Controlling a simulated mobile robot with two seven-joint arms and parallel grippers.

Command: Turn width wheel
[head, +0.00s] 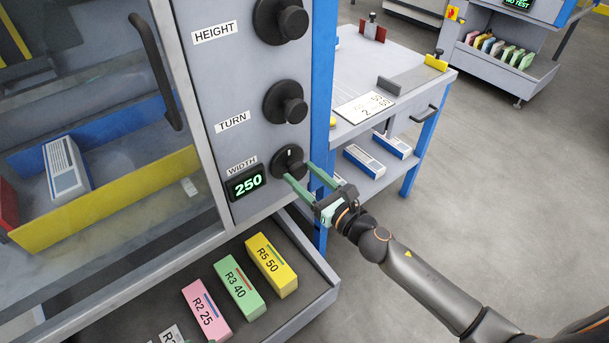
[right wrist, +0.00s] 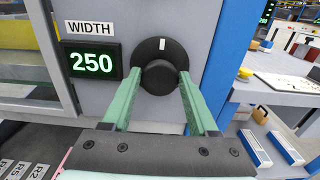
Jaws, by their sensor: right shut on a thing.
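The width wheel (head: 287,158) is a black round knob with a white mark, low on the grey machine panel. Its WIDTH label (head: 242,166) and a display (head: 246,182) reading 250 in green are to its left. In the right wrist view the wheel (right wrist: 160,50) has its white mark at the top. My right gripper (head: 298,172) has its green fingers on either side of the wheel's hub, shut on it. The fingers also show in the right wrist view (right wrist: 160,88). My left gripper is not in view.
The TURN knob (head: 286,103) and HEIGHT knob (head: 281,20) sit above on the same panel. An open tray (head: 318,292) below holds pink, green and yellow blocks. A blue-legged table (head: 422,150) stands to the right. Floor at right is clear.

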